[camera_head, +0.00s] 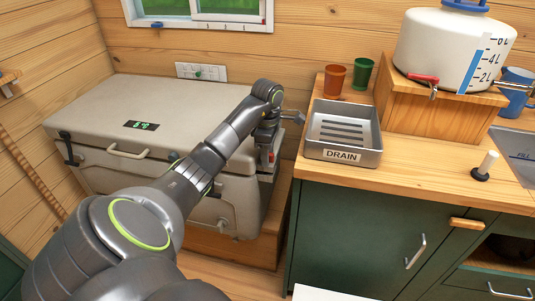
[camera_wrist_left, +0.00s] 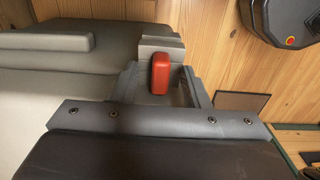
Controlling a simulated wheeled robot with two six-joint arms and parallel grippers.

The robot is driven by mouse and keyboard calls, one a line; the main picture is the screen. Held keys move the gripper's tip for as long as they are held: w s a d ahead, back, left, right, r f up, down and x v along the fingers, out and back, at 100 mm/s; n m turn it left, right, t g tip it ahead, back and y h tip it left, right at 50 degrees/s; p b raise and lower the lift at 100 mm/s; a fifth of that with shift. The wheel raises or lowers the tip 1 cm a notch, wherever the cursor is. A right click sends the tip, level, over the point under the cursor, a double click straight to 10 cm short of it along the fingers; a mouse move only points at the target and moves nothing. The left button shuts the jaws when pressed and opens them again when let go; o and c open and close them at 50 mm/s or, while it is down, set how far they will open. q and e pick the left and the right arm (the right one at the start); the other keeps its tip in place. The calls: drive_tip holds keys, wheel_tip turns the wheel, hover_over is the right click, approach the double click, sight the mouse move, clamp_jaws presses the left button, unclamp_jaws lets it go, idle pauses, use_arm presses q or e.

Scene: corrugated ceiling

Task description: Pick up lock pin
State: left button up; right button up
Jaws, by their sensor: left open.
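A red block-shaped piece (camera_wrist_left: 160,74), which looks like the lock pin's grip, sits in a grey bracket on the right end of the cooler in the left wrist view. A small red spot (camera_head: 271,157) shows at the same end in the head view. My left gripper (camera_head: 268,138) is open and points down beside the cooler's right end. In the left wrist view the red piece lies ahead of the gripper, with no clear grip on it. Any pin shaft is hidden. My right gripper is not in view.
A beige cooler (camera_head: 85,110) with a green display stands along the wall. The counter to the right holds a tray marked DRAIN (camera_head: 343,155), an orange cup (camera_head: 334,80), a green cup (camera_head: 362,73) and a white water tank (camera_head: 445,45). A narrow gap separates cooler and counter.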

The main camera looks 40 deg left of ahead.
use_arm(q)
drive_tip(key=shift+r, duration=0.1)
clamp_jaws()
drive_tip(key=shift+r, duration=0.1)
wheel_tip(320, 180, up, 9)
drive_tip(key=p, duration=0.8)
wheel_tip(320, 180, up, 11)
drive_tip(key=p, duration=1.1)
drive_tip(key=shift+f, duration=0.2)
